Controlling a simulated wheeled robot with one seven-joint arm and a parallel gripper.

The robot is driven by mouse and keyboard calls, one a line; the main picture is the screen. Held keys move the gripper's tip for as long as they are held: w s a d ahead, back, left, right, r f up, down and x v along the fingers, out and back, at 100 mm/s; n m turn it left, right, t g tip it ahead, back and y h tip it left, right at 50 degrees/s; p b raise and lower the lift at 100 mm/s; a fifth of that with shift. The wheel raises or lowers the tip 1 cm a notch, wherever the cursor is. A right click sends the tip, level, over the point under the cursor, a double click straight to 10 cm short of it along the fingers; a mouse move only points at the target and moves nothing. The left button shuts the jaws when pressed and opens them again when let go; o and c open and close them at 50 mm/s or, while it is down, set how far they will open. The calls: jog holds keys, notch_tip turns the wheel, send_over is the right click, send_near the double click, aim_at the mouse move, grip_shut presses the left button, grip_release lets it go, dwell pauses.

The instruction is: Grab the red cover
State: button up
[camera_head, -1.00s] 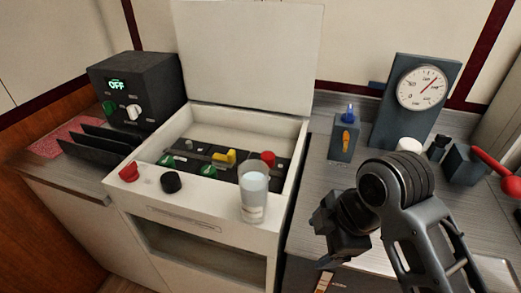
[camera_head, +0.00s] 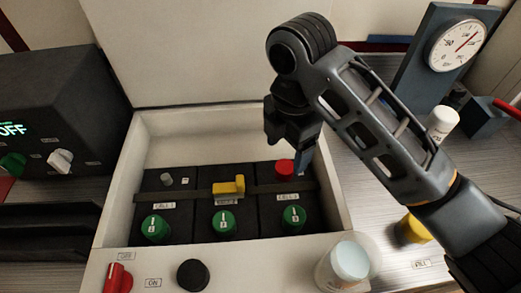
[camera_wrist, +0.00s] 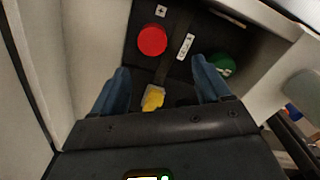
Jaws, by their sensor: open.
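The red cover (camera_head: 285,169) is a small round red cap on top of the right-hand black cell inside the open white box. In the wrist view the red cover (camera_wrist: 152,40) shows as a full red disc near the top, beyond my blue fingertips. My gripper (camera_head: 302,158) is over the right part of the box, with a blue finger close to the cover's right side. In the wrist view my gripper (camera_wrist: 162,78) is open and empty, its two fingers spread apart. Whether a finger touches the cover cannot be told.
The white box (camera_head: 335,190) has raised walls and an upright lid behind. Green knobs (camera_head: 223,223) and a yellow piece (camera_head: 229,186) sit near the cover. A glass (camera_head: 347,262), a black knob (camera_head: 192,274) and a red switch (camera_head: 117,279) are at the front.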

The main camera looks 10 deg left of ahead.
aim_at(283, 168)
jog(key=shift+w+a+f, duration=0.1)
jog(key=shift+a+f, duration=0.1)
jog(key=shift+f, duration=0.1)
notch_tip(283, 168, down, 2)
jog(key=shift+f+b, duration=0.25)
jog(key=shift+b, duration=0.4)
jog(key=shift+w+d+f, duration=0.1)
jog(key=shift+w+f, duration=0.15)
jog(key=shift+f, duration=0.9)
jog(key=shift+w+f, duration=0.2)
jog(key=shift+f, duration=0.95)
jog(key=c, duration=1.1)
jog(key=shift+r, duration=0.1)
